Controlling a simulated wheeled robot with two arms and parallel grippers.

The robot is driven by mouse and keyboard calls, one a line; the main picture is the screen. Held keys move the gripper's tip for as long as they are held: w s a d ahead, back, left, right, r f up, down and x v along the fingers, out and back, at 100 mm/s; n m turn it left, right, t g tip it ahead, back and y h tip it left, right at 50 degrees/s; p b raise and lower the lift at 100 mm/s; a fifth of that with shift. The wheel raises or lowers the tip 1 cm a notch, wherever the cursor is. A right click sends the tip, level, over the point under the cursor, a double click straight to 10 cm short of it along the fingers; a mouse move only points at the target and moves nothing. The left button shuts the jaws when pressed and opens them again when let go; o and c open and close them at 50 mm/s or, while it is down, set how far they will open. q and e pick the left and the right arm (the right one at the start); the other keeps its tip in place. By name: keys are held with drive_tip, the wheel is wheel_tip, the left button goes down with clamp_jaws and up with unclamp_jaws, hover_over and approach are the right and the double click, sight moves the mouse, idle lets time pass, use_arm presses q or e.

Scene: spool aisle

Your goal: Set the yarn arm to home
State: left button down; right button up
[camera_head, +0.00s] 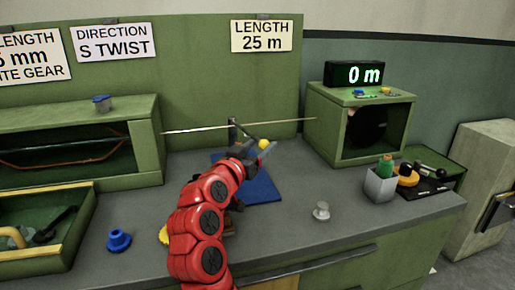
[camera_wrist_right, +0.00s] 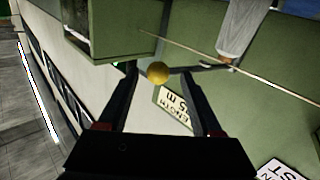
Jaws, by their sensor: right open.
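The yarn arm shows as a thin dark post and lever (camera_head: 233,131) with a yellow ball knob (camera_head: 264,144), just behind my right gripper (camera_head: 256,152) in the head view. In the right wrist view the yellow knob (camera_wrist_right: 158,72) sits between the fingertips of my right gripper (camera_wrist_right: 161,82), at or just past their ends, with space on each side. The fingers are open and hold nothing. A dark rod (camera_wrist_right: 205,69) runs from the knob to the right. My red right arm hides part of the bench below. My left gripper is not in view.
A pale thread (camera_head: 190,130) stretches across behind the arm to the green box (camera_head: 325,127) under the "0 m" display (camera_head: 353,74). A blue mat (camera_head: 262,189) lies beneath. A grey bin (camera_head: 380,187), a grey knob piece (camera_head: 321,211) and a blue piece (camera_head: 118,240) stand on the bench.

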drive_tip(key=s+r+p, duration=0.1)
drive_tip(key=s+r, duration=0.1)
drive_tip(key=s, duration=0.6)
drive_tip(key=s+r+p, duration=0.1)
drive_tip(key=s+r, duration=0.1)
drive_tip(key=s, duration=0.6)
drive_tip(key=shift+r, duration=0.4)
drive_tip(key=shift+a, duration=0.1)
